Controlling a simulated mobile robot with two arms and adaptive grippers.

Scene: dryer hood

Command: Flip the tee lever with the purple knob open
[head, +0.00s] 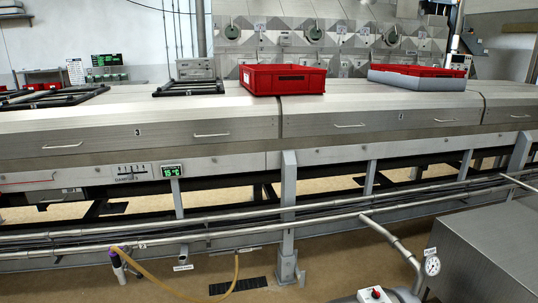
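Neither of my grippers is in view.
A long steel dryer hood (380,118) spans the view, with red crates (284,80) on top. A pressure gauge (432,266) and steel box (485,255) are at right. Brown floor (340,275) shows below.

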